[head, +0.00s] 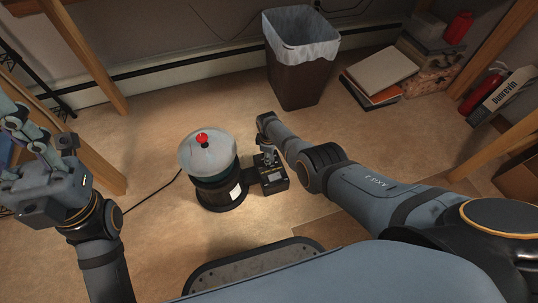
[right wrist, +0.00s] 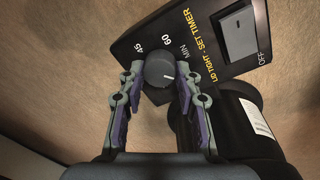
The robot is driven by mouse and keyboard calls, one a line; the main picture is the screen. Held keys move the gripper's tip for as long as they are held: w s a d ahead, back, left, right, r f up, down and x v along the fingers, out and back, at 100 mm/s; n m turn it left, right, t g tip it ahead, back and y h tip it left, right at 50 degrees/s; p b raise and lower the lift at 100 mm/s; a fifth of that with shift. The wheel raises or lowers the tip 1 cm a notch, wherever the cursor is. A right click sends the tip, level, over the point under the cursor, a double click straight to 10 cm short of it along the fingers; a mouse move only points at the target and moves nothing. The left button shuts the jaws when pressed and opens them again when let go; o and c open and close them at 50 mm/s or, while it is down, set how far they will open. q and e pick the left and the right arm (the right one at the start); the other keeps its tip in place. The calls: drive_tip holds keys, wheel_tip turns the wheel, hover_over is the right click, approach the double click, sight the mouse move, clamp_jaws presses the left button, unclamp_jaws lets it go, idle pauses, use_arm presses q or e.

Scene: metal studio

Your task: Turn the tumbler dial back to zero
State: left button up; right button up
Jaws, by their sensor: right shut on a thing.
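The tumbler (head: 208,163) stands on the floor, a round drum with a pale lid and a red knob on top. Its black control box (head: 270,174) sits at its right side. In the right wrist view the dial (right wrist: 160,71) is a round black knob with a white pointer line aimed right and slightly down. My right gripper (right wrist: 160,76) is shut on the dial, one finger on each side. In the head view the right gripper (head: 267,152) is over the box and hides the dial. My left gripper (head: 22,140) is raised at the far left, empty, fingers apart.
The box carries a switch (right wrist: 239,33) marked OFF and printed numbers 45 and 60. A dark bin (head: 302,80) with a white liner stands behind. Books (head: 378,73) and a fire extinguisher (head: 482,92) are at the back right. A cord (head: 153,192) runs left over open floor.

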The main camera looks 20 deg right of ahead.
drive_tip(key=shift+w, duration=0.1)
idle(0.3)
drive_tip(key=o, duration=1.2)
drive_tip(key=shift+c, duration=0.2)
wheel_tip(320, 180, up, 12)
drive_tip(key=shift+s+a, duration=0.2)
drive_tip(key=shift+s, duration=0.15)
